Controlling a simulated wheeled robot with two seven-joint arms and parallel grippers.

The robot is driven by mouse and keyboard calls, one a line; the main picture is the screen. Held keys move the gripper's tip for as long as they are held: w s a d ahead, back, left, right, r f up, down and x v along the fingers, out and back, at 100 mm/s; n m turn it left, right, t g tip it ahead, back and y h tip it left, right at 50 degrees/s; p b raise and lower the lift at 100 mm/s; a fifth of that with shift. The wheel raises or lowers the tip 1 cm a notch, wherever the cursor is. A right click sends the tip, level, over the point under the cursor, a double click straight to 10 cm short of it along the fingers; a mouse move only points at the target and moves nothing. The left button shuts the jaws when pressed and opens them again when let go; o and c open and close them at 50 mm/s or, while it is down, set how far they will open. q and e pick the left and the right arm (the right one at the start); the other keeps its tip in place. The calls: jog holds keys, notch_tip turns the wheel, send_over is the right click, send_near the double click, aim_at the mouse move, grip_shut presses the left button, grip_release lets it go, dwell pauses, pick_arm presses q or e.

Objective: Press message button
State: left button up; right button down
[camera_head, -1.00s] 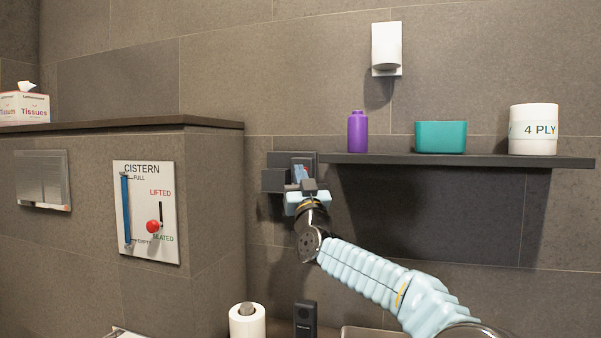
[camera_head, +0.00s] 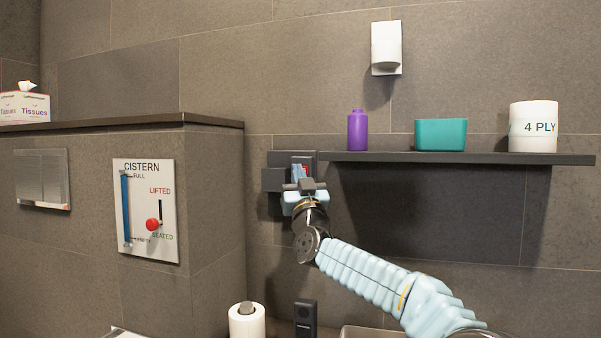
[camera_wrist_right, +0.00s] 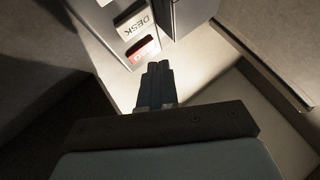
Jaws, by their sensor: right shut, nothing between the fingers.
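A dark wall phone (camera_head: 272,180) hangs on the tiled wall left of the shelf, partly hidden behind my right gripper (camera_head: 304,185). In the right wrist view, its light keypad panel shows a white key marked DESK (camera_wrist_right: 134,24) and a red key (camera_wrist_right: 143,52) below it with partly hidden lettering. My right gripper (camera_wrist_right: 156,72) is shut and empty. Its fingertips are just below the red key in that picture; whether they touch it I cannot tell. My left gripper is not in view.
The dark shelf (camera_head: 400,158) right of the phone carries a purple bottle (camera_head: 357,130), a teal box (camera_head: 441,135) and a 4 PLY roll (camera_head: 533,127). A cistern panel (camera_head: 148,185) is at left. A paper roll (camera_head: 247,321) stands below.

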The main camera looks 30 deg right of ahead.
jog(key=shift+s+a+b, duration=1.05)
jog(key=shift+s+a, duration=0.6)
jog(key=shift+a, duration=0.25)
